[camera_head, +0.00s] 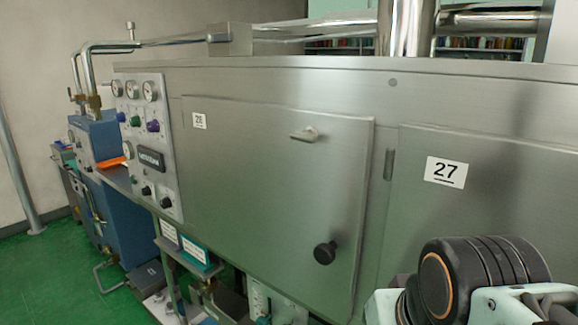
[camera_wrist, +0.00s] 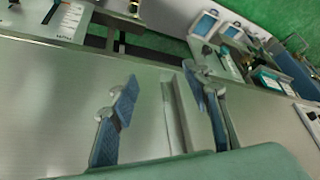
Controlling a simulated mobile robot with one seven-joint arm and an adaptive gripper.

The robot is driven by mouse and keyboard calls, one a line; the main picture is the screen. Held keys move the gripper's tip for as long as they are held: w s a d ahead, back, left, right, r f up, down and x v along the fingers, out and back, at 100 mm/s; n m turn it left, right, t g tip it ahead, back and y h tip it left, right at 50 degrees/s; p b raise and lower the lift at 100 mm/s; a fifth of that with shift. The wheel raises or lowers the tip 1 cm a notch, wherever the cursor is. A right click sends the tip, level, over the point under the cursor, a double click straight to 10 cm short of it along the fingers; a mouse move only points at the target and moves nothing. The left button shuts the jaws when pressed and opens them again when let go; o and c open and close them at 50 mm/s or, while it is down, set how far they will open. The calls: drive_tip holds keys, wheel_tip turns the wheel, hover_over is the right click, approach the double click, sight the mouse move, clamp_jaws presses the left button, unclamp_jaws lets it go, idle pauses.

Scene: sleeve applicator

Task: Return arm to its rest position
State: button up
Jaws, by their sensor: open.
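My gripper (camera_wrist: 160,82) shows in the wrist view with its two blue-padded fingers spread apart and nothing held between them. Behind the fingers is a brushed steel surface with a narrow metal strip (camera_wrist: 180,112) between them; I cannot tell whether either finger touches it. In the head view part of my arm (camera_head: 478,280) fills the lower right corner, in front of the steel panel marked 27 (camera_head: 446,172). The gripper itself is not clearly visible in the head view.
A large steel machine fills the head view, with a door (camera_head: 270,190), a black knob (camera_head: 325,253) and a handle (camera_head: 304,134). A gauge panel (camera_head: 146,150) and blue units (camera_head: 96,138) stand at left. Green floor (camera_head: 40,275) is open at lower left.

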wheel_tip(320, 180, up, 20)
drive_tip(key=p, duration=1.7)
drive_tip(key=shift+f+p, duration=0.25)
drive_tip(key=shift+p, duration=0.15)
